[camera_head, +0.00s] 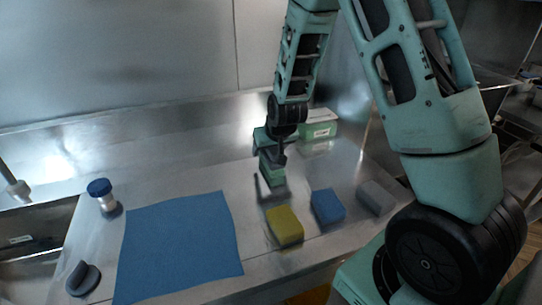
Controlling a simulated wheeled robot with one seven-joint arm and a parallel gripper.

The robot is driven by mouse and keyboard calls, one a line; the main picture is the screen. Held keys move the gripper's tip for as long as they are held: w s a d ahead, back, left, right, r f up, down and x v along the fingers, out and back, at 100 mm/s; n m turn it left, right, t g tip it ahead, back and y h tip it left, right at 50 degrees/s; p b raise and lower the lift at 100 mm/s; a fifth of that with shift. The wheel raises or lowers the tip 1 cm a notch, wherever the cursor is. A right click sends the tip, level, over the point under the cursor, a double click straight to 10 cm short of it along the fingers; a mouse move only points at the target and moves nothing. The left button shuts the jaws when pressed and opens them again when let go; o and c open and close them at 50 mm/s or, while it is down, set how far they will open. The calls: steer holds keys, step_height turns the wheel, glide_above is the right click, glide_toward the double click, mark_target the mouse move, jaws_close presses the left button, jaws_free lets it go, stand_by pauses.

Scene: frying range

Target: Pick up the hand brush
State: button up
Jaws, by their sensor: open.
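A dark grey object with a curved handle (83,279), which looks like the hand brush, lies at the near left of the steel counter, left of the blue cloth. My gripper (270,177) is open over the middle of the counter, behind the yellow sponge and well to the right of the brush. Its fingertips are small and partly hidden by its own body, so I cannot tell how far they are above the counter. I see nothing clearly held between them.
A blue cloth (180,245) lies flat on the counter (165,190). A blue-capped jar (103,196) stands at its left. A yellow sponge (284,226), a blue sponge (327,207) and a grey block (376,198) lie to the right. A green-white box (319,126) stands behind.

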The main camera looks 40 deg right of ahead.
steer(key=shift+c, duration=0.3)
steer(key=c, duration=1.2)
steer(key=shift+o, duration=0.2)
step_height(320, 180, up, 10)
